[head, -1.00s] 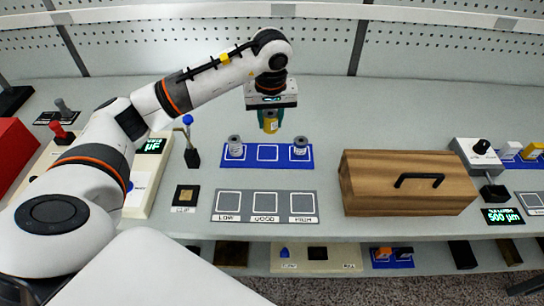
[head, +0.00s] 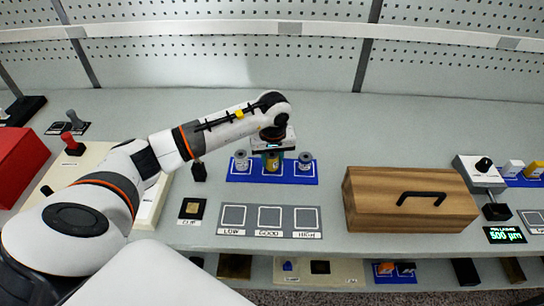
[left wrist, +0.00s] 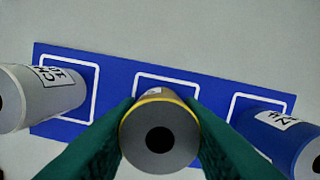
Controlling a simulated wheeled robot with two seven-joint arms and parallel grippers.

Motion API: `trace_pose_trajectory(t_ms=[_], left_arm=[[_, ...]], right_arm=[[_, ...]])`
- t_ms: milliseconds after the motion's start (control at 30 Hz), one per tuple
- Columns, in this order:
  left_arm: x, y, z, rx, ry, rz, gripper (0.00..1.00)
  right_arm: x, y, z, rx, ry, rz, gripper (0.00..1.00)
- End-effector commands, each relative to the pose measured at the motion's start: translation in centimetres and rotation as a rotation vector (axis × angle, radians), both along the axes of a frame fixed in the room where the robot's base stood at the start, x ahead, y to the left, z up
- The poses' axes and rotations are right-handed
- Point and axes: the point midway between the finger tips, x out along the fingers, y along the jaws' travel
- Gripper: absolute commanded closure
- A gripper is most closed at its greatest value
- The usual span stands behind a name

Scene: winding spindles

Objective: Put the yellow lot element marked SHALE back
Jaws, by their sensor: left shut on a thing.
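The yellow lot element (head: 272,164) is upright in my left gripper (head: 272,152), over the middle square of the blue tray (head: 240,176). In the left wrist view its grey top with a dark hole (left wrist: 160,138) sits between the green fingers, which are shut on it. Its marking cannot be read. A grey element (head: 241,161) stands at the tray's left square. A blue-sided element (left wrist: 282,135) stands at the right square; it also shows in the head view (head: 305,162). I cannot tell whether the yellow element touches the tray. My right gripper is not in view.
A grey mat (head: 252,229) with squares marked LOW, GOOD and HIGH lies in front of the tray. A wooden box (head: 400,213) with a black handle stands to the right. A small black block (head: 198,172) stands left of the tray. A red box (head: 15,160) is far left.

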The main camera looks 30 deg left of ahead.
Motion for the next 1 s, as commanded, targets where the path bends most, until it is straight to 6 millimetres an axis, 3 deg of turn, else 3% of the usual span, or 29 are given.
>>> trace_pose_trajectory(t_ms=[167,200,333,733,1000], left_arm=[[0.0,0.0,-0.4,0.0,0.0,-0.001,0.9],[0.0,0.0,-0.4,-0.001,0.001,-0.001,0.63],[0.0,0.0,-0.3,-0.001,0.001,-0.001,0.45],[0.0,0.0,0.6,-0.001,-0.002,-0.001,0.45],[-0.4,-0.5,5.9,0.001,-0.007,-0.001,0.45]], right_arm=[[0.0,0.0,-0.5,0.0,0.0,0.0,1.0],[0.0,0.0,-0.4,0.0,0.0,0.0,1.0],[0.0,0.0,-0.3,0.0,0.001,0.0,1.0],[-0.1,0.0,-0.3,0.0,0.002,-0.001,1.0],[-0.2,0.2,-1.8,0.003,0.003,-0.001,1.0]])
